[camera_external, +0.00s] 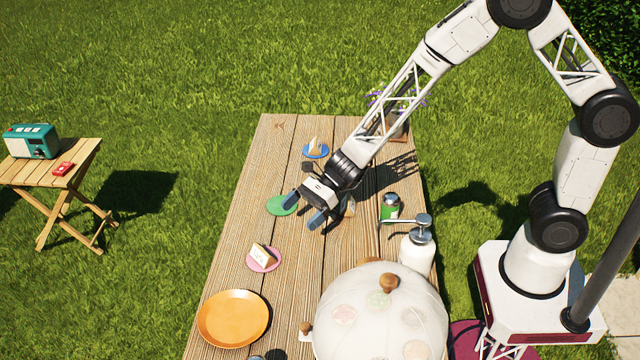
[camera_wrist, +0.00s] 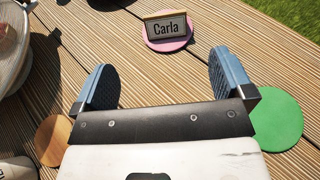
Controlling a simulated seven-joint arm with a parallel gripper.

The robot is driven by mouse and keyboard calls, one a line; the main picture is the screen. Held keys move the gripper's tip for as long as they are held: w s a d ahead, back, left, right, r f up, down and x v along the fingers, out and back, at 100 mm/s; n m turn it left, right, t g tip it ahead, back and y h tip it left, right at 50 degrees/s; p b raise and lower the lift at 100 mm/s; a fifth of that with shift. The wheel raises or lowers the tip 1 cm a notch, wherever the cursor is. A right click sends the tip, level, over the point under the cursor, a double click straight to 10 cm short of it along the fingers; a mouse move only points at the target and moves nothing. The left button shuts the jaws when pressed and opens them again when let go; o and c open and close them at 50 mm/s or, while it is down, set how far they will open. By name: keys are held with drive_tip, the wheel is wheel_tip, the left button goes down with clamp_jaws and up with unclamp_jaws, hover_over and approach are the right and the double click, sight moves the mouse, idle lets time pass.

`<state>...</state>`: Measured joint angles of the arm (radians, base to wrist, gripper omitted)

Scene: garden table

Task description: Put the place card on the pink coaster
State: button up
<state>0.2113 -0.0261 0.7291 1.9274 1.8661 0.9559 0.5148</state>
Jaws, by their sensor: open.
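A place card (camera_external: 263,253) reading "Carla" stands on the pink coaster (camera_external: 273,267). In the wrist view the card (camera_wrist: 168,26) is upright on the pink coaster (camera_wrist: 178,46), ahead of my fingers and apart from them. My gripper (camera_external: 303,210) is open and empty above the table, between the green coaster and the jars. In the wrist view both blue fingers of my gripper (camera_wrist: 162,78) are spread with bare planks between them.
A green coaster (camera_external: 278,206) lies beside my gripper. A blue coaster (camera_external: 325,153) farther back bears a similar pale wedge. A green jar (camera_external: 390,207), a white pump bottle (camera_external: 417,252) and a mesh dome (camera_external: 345,310) stand right. An orange plate (camera_external: 232,318) lies at front left.

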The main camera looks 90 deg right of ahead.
drive_tip(key=s+a+r+n+g, duration=0.3)
drive_tip(key=s+a+r+n, duration=0.1)
drive_tip(key=s+r+n, duration=0.4)
drive_tip(key=s+a+r+n+g, duration=0.35)
drive_tip(key=s+r+n, duration=0.25)
drive_tip(key=s+r, duration=0.3)
drive_tip(key=s+d+r+n+h, duration=0.2)
drive_tip(key=s+n+h, duration=0.1)
drive_tip(key=s, duration=0.4)
drive_tip(key=s+d+r+n+h, duration=0.2)
drive_tip(key=s+n, duration=0.3)
drive_tip(key=s, duration=0.3)
drive_tip(key=s+d+r+n+h, duration=0.3)
drive_tip(key=s+n+h, duration=0.1)
drive_tip(key=s, duration=0.4)
drive_tip(key=shift+h, duration=0.4)
